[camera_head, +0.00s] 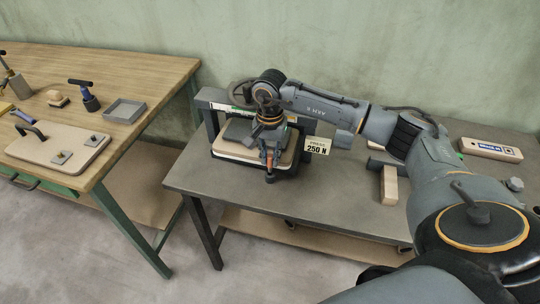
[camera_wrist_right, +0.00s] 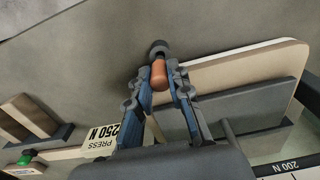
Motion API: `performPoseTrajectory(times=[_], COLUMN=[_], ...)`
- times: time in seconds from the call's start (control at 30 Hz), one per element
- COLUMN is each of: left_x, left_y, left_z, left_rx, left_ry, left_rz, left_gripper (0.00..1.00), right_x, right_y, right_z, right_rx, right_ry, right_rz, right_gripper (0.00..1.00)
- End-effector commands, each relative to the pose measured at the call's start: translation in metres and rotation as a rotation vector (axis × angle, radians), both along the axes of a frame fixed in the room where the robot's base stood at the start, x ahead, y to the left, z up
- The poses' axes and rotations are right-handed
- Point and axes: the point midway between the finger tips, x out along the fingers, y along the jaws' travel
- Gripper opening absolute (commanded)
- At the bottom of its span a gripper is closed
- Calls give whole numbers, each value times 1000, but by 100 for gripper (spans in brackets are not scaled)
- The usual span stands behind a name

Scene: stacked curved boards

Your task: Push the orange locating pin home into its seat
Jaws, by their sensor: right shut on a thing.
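The orange locating pin (camera_wrist_right: 158,74) is between the fingertips of my right gripper (camera_wrist_right: 160,80), which is shut on it. A dark round piece (camera_wrist_right: 158,48) sits at the pin's far end; I cannot tell whether it is the seat or how deep the pin is in it. In the head view my right gripper (camera_head: 270,157) points down at the front of the press fixture, and the pin shows there as a small orange spot. The tan curved board (camera_wrist_right: 235,66) lies beside the pin, under a dark plate (camera_wrist_right: 240,105). My left gripper is not in view.
The fixture stands on a grey table (camera_head: 330,205) with a "PRESS 250 N" sign (camera_head: 317,146). A light wooden block (camera_head: 388,185) and a labelled block (camera_head: 490,149) lie to the right. A wooden bench (camera_head: 120,68) with tools and a grey tray (camera_head: 125,111) stands left, across a gap.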

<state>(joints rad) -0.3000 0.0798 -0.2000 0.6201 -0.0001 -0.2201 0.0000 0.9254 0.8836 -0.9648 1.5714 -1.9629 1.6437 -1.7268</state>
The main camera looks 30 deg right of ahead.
Motion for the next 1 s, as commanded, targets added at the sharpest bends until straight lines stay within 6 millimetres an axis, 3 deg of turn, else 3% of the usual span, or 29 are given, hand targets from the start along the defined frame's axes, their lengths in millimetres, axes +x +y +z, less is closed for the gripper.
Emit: performPoseTrajectory(times=[1.0], left_x=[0], left_y=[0], left_z=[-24], left_rx=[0], left_ry=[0], left_rz=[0], left_gripper=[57], right_x=[0], right_y=[0], right_z=[-27], right_rx=[1], right_ry=[-1], right_rz=[-1], right_gripper=[0])
